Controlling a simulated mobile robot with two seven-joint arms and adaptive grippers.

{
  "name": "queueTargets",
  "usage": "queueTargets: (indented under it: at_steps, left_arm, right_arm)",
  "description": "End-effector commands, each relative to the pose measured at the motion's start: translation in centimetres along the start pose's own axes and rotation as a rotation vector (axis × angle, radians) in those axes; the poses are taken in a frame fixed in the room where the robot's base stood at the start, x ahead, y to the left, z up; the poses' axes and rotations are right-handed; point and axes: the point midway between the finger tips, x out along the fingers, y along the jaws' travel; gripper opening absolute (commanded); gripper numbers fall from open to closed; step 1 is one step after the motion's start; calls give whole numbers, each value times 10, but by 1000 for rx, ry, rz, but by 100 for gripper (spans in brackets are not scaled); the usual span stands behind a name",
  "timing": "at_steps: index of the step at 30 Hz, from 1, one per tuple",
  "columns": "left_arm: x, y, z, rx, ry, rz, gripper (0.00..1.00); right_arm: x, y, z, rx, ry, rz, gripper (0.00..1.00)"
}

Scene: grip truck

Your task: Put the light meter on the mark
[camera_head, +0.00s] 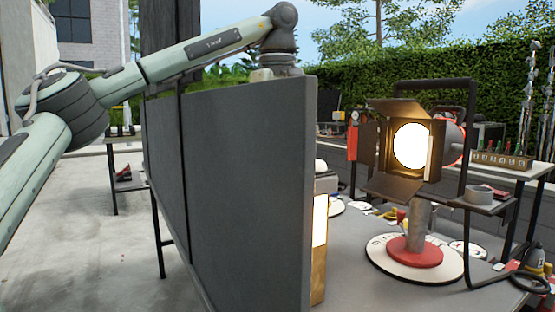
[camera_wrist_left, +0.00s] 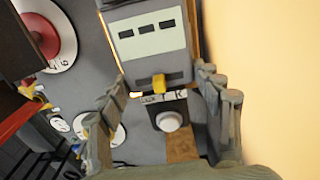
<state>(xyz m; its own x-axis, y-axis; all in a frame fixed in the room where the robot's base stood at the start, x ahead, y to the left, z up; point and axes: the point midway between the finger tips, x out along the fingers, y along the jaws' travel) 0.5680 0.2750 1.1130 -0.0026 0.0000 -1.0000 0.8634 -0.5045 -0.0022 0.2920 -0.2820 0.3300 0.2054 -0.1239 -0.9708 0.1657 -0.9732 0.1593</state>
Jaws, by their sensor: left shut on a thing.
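My left arm reaches over a tall grey panel in the head view, and its gripper is hidden behind that panel. In the left wrist view my left gripper (camera_wrist_left: 165,115) has its fingers on either side of the light meter (camera_wrist_left: 153,40), a grey body with dark display windows, a yellow button and a white dome. It is shut on the meter, though finger contact is hard to see. In the head view a white dome and grey body, apparently the meter (camera_head: 324,184), show past the panel's edge. I cannot tell which marking is the mark. My right gripper is not in view.
The grey panel (camera_head: 245,190) stands upright at the near side. A lit lamp (camera_head: 411,150) with open flaps stands on a red-and-white round base (camera_head: 415,258). A bright cream surface (camera_wrist_left: 270,80) fills the wrist view's right. Cables and a small side table (camera_head: 510,168) are at right.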

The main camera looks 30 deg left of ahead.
Motion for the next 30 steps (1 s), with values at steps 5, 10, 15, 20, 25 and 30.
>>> queueTargets:
  at_steps: [5,10,15,20,25,30]
  left_arm:
    - [-1,0,0,0,0,1,24]
    - [1,0,0,0,0,0,80]
    - [0,0,0,0,0,0,86]
    - [0,0,0,0,0,0,86]
    - [-11,1,0,-1,1,1,86]
    - [-45,1,1,-1,5,3,86]
  right_arm:
    - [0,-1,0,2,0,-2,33]
    - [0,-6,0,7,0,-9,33]
    - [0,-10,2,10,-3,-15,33]
    - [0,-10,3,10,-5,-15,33]
    - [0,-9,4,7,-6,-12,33]
    - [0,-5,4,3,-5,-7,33]
